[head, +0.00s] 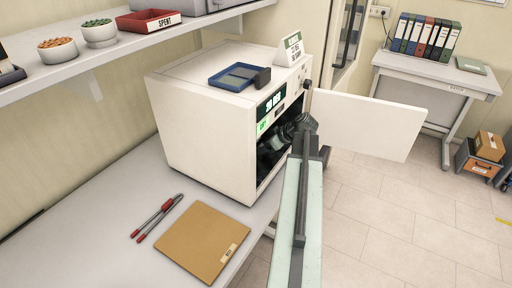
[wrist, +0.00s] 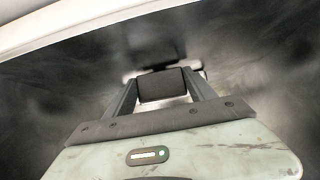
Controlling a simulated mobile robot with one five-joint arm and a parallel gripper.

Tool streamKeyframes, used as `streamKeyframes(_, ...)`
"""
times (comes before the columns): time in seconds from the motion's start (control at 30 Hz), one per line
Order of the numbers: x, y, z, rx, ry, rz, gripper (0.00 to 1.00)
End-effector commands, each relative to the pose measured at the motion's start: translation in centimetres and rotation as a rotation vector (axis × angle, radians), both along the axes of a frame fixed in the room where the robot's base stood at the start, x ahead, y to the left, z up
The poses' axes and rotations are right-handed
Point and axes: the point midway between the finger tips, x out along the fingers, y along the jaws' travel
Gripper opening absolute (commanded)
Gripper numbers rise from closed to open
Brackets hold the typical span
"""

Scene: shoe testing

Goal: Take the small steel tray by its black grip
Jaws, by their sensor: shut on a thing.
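My gripper (wrist: 160,80) reaches into the dark inside of a white oven-like box (head: 205,130) through its open front. In the wrist view its two fingers are shut on a dark block, the black grip (wrist: 162,86). A pale strip, seemingly the edge of the small steel tray (wrist: 133,75), shows just behind the grip. Most of the tray is hidden by the grip and fingers. In the head view my arm covers part of the opening, and the fingertips and tray cannot be made out.
The box's door (head: 370,122) stands open to the right. A brown folder (head: 203,241) and red-and-grey tools (head: 157,218) lie on the bench. A shelf (head: 70,72) hangs upper left.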

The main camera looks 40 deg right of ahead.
Motion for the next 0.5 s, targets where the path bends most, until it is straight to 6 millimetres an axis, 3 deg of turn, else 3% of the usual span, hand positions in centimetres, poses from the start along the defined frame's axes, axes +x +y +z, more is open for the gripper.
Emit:
streamKeyframes(0.33,0.0,0.0,4.2,0.000,-0.001,0.000,0.07)
streamKeyframes(0.5,-2.5,-3.0,3.9,0.000,-0.001,-0.003,0.07)
